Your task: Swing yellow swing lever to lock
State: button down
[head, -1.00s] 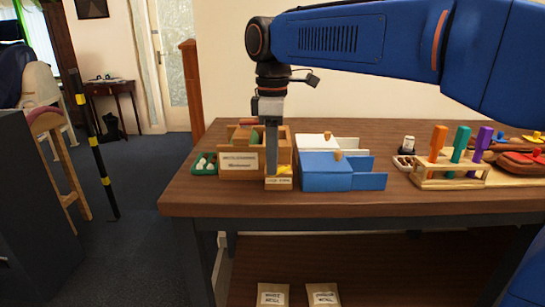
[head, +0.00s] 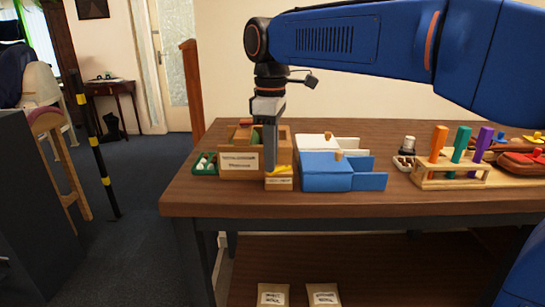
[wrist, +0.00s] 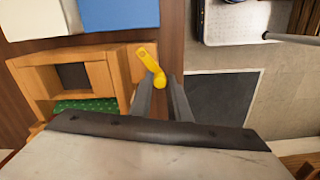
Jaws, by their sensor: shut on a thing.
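The yellow swing lever (wrist: 147,62) shows in the wrist view as a short arm with a rounded knob at its lower end. It also shows in the head view (head: 281,169) on top of a small labelled wooden block (head: 279,184) at the front right of the wooden box. My gripper (wrist: 162,88) points down and is shut on the knob end of the lever. In the head view, my gripper (head: 270,167) partly hides the lever and the box front. Whether the lever is locked cannot be told.
The wooden box (head: 239,165) stands close behind and left of the block. A green tray (head: 204,170) sits to its left. A blue box (head: 325,172) is close on the right, with a white box (head: 312,144) behind. The front table strip is clear.

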jog(key=m, duration=0.1)
jog(key=w+m, duration=0.1)
jog(key=m, duration=0.1)
jog(key=shift+w+a, duration=0.15)
jog(key=shift+a, duration=0.1)
jog(key=shift+w+a+m, duration=0.1)
jog(key=shift+w+m, duration=0.25)
jog(key=shift+m, duration=0.6)
jog(key=shift+w+m, duration=0.3)
jog(key=shift+m, duration=0.65)
jog(key=c, duration=1.7)
grip_release()
jog(key=shift+o, duration=0.2)
jog(key=shift+w, duration=0.1)
